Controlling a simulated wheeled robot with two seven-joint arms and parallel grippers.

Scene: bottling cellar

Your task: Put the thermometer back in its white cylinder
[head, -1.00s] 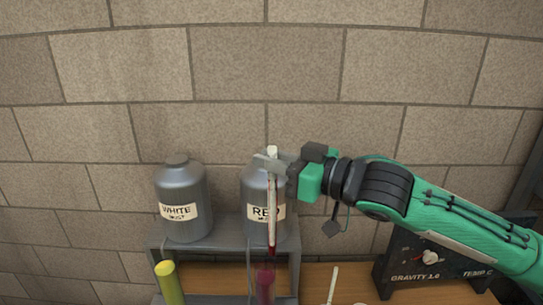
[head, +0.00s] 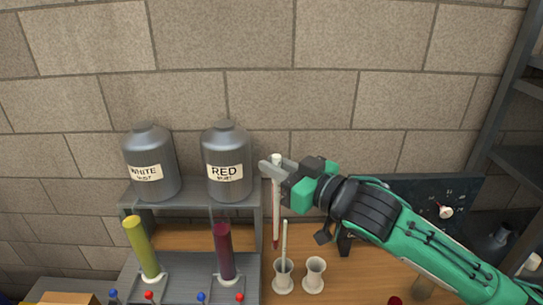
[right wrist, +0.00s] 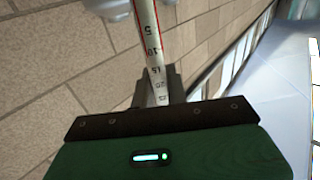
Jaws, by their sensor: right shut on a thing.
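My right gripper (head: 275,168) is shut on the thermometer (head: 276,205), a thin white stick with a red line and a dark red lower end. It hangs about upright in the air, in front of the wall and right of the shelf. In the right wrist view the thermometer (right wrist: 153,45) shows its scale numbers between the fingers. Two small white cylinders stand on the wooden table below. The left white cylinder (head: 283,283) has a pale stick (head: 285,243) standing in it. The right white cylinder (head: 314,278) looks empty. My left gripper is not in view.
A grey shelf (head: 190,192) carries two grey jugs labelled WHITE (head: 150,160) and RED (head: 226,155). Below stand a yellow-filled tube (head: 141,245) and a dark red tube (head: 224,250). A dark board (head: 465,195) stands behind my right arm.

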